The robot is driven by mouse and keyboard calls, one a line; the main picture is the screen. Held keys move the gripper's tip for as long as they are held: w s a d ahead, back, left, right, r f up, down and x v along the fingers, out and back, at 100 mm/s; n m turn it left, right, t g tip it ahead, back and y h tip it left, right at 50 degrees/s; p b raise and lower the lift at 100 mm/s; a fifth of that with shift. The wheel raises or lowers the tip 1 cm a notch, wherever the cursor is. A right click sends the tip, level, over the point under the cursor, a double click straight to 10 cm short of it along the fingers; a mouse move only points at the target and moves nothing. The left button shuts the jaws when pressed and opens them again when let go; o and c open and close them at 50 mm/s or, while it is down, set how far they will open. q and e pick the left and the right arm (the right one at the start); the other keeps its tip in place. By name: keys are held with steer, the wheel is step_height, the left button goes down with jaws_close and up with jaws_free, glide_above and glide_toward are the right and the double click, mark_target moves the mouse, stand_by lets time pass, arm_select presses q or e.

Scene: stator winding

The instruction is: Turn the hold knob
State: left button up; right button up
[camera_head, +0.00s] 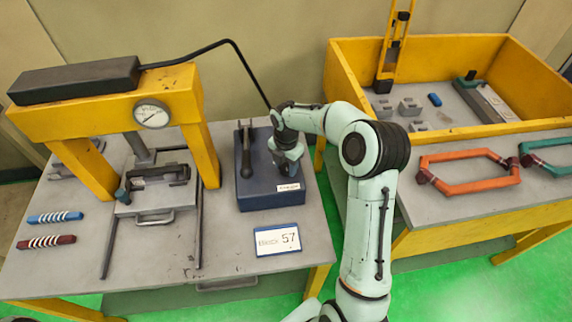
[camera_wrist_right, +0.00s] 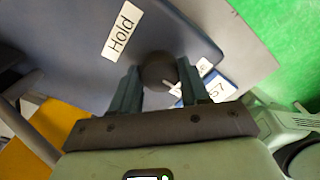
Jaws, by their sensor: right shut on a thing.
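The hold knob (camera_wrist_right: 160,72) is a dark round knob on the dark blue control box, beside a white label reading "Hold" (camera_wrist_right: 122,30). My right gripper (camera_wrist_right: 158,85) has its two fingers on either side of the knob and is shut on it. In the head view, my right gripper (camera_head: 287,165) points down at the right part of the blue box (camera_head: 262,200) and hides the knob. The left gripper is not in view.
A black lever (camera_head: 246,150) stands on the box's left part. A yellow press frame (camera_head: 110,115) with a gauge stands to the left. A sign reading "57" (camera_head: 278,239) lies in front of the box. A yellow-walled bin (camera_head: 430,60) is at right.

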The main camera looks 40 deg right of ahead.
mark_target(286, 166)
steer(key=o, duration=1.1)
steer(key=shift+c, duration=0.2)
step_height(286, 166, up, 13)
steer(key=shift+r, duration=0.2)
